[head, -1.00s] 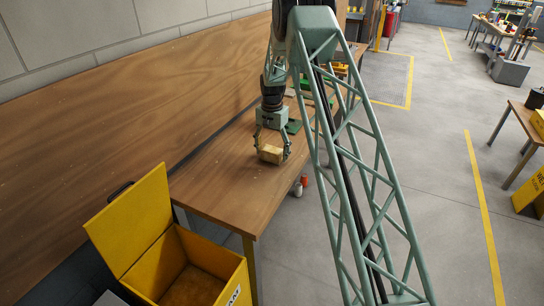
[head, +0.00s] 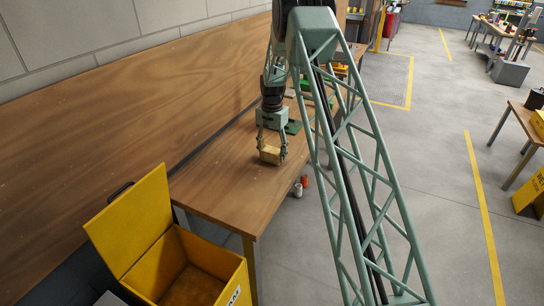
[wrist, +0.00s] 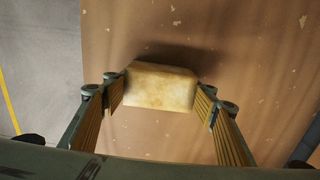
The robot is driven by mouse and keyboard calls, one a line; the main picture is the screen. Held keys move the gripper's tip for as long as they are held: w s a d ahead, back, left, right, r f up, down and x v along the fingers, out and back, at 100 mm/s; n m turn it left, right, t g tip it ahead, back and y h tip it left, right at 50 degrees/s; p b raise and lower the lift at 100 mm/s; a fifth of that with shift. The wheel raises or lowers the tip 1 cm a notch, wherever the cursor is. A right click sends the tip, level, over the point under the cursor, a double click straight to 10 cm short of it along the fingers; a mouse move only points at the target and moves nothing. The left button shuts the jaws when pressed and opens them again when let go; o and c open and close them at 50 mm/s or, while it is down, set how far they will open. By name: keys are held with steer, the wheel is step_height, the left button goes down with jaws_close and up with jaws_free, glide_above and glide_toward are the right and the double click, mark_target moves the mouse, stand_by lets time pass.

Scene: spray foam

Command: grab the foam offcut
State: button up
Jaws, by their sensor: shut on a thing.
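The foam offcut (head: 270,155) is a small pale yellow block at the near part of the wooden workbench (head: 215,190). My gripper (head: 271,151) reaches down from above with its fingers on either side of the block. In the wrist view the foam offcut (wrist: 160,87) sits between the ribbed finger pads of my gripper (wrist: 160,95), which is shut on it. A shadow lies on the bench beyond the block. I cannot tell whether the block touches the bench.
An open yellow bin (head: 205,270) with its lid raised stands at the near end of the bench. Green items (head: 292,127) lie on the bench behind my gripper. Red and white cans (head: 299,187) show beside the bench edge. The near bench top is clear.

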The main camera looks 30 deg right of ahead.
mark_target(273, 153)
steer(key=shift+r, duration=0.15)
steer(key=shift+r, duration=1.7)
steer(key=shift+s+a, duration=0.25)
steer(key=shift+s, duration=0.65)
steer(key=s+a, duration=0.1)
steer(key=s, duration=0.3)
steer(key=s+a+r, duration=0.1)
steer(key=s, duration=0.4)
steer(key=s+a, duration=0.2)
steer(key=s, duration=0.2)
steer(key=shift+s+r, duration=0.15)
steer(key=shift+s, duration=0.15)
